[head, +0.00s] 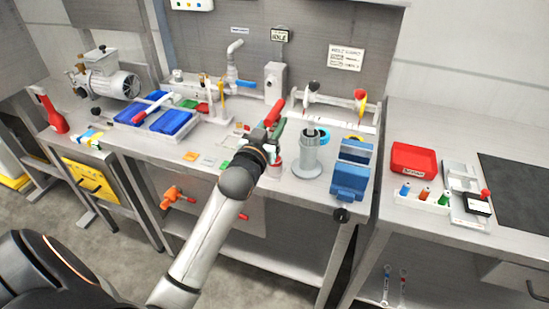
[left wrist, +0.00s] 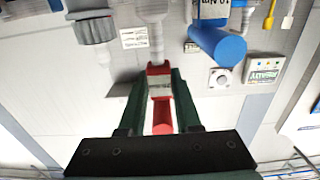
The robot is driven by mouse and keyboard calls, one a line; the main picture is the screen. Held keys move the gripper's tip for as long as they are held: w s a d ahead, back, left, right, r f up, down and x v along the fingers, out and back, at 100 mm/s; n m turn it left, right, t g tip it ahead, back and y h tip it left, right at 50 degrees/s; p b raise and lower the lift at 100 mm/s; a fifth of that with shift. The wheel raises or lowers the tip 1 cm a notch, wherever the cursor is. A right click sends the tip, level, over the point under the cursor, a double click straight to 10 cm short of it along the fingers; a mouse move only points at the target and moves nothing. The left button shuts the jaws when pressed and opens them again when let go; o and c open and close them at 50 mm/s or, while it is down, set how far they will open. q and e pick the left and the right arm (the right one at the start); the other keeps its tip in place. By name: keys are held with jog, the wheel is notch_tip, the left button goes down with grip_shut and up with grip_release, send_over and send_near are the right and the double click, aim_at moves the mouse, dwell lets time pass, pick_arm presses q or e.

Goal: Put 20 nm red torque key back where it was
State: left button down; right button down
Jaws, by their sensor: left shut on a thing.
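My left gripper (head: 270,128) is over the middle of the steel bench in the head view. It is shut on a red-handled tool, the red torque key (head: 274,112), which tilts up past the fingers. In the left wrist view the green fingers (left wrist: 159,80) close on both sides of the red key (left wrist: 162,115), which has a pale label band. A pale shaft-like part lies in line beyond its red end; I cannot tell whether it belongs to the key. A blue cylinder marked 10 Nm (left wrist: 217,45) is to its right, apart. My right gripper is not in view.
Blue trays (head: 172,121) and a pump (head: 107,80) are at left. Coloured squares lie on the front bench top.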

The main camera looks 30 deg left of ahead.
pick_arm(q)
notch_tip(320, 180, down, 7)
jog(key=shift+f+b, duration=0.1)
jog(key=shift+b, duration=0.25)
jog(key=c, duration=0.9)
grip_release()
jog(key=shift+f, duration=0.1)
